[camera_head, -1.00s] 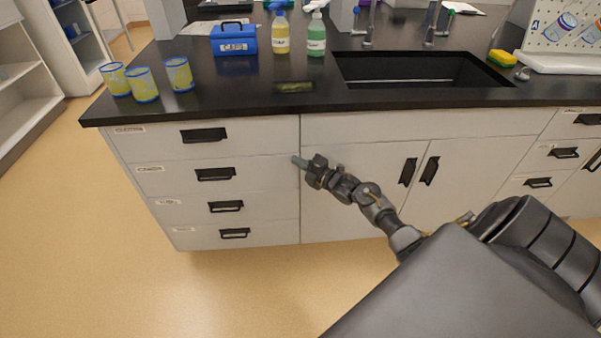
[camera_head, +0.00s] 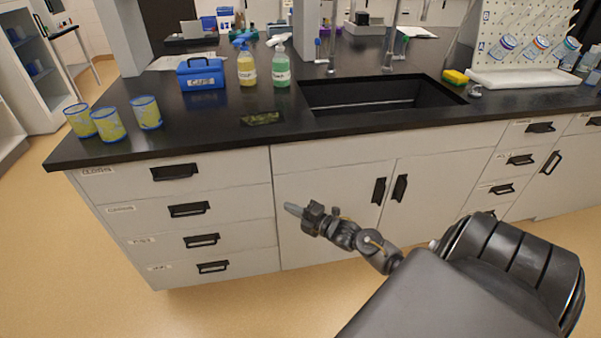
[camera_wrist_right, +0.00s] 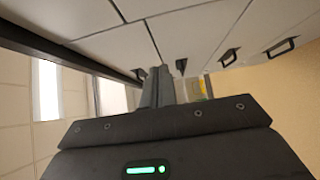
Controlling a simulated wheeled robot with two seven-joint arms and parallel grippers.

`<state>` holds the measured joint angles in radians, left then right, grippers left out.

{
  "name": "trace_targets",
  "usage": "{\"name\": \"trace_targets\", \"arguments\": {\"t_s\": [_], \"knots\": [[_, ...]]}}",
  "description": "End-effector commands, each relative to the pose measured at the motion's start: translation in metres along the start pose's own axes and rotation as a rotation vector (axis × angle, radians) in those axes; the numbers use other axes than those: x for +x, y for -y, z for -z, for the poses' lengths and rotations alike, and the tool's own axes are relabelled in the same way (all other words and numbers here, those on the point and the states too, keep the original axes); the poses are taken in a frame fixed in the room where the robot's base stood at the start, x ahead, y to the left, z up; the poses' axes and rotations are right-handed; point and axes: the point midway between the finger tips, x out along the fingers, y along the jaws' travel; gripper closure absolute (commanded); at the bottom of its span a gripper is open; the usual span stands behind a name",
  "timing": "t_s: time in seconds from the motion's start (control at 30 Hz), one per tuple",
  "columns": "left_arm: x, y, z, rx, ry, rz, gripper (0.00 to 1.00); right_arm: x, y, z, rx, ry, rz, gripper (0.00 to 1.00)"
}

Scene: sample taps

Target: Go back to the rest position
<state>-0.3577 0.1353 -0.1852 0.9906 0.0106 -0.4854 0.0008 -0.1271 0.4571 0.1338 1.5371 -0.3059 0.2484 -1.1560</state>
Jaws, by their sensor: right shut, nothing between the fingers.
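My right gripper (camera_head: 293,210) is in front of the cabinet under the counter, below the counter edge, with its fingers pointing left. Its fingers are together and hold nothing. In the right wrist view the closed fingers (camera_wrist_right: 158,86) point toward the drawer fronts and their dark handles. My left gripper is not in either view.
The black counter (camera_head: 190,135) has a sink (camera_head: 385,98) in its middle. On it stand several yellow cups (camera_head: 108,124), a blue box (camera_head: 203,82), spray bottles (camera_head: 280,66) and a pegboard rack (camera_head: 510,45). Drawers (camera_head: 180,190) lie left of the gripper. The floor at the lower left is clear.

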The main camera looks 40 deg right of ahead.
Motion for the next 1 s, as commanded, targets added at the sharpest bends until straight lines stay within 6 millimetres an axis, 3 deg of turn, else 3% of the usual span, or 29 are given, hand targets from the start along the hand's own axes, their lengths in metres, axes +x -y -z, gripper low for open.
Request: {"name": "trace_targets", "arguments": {"t_s": [0.23,0.67,0.8,0.87,1.0], "knots": [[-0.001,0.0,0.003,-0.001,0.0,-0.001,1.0,-0.025,0.0,-0.001,-0.001,0.001,0.0,1.0],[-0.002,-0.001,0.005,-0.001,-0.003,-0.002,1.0,-0.029,0.0,-0.001,0.004,0.003,0.0,1.0],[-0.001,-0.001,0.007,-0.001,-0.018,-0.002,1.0,-0.029,0.005,-0.005,0.11,0.02,0.022,1.0],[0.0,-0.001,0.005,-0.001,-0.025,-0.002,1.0,-0.034,0.025,-0.018,0.228,0.075,0.075,1.0],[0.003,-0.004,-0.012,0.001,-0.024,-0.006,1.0,-0.066,0.121,-0.033,0.562,0.273,0.266,1.0]]}}
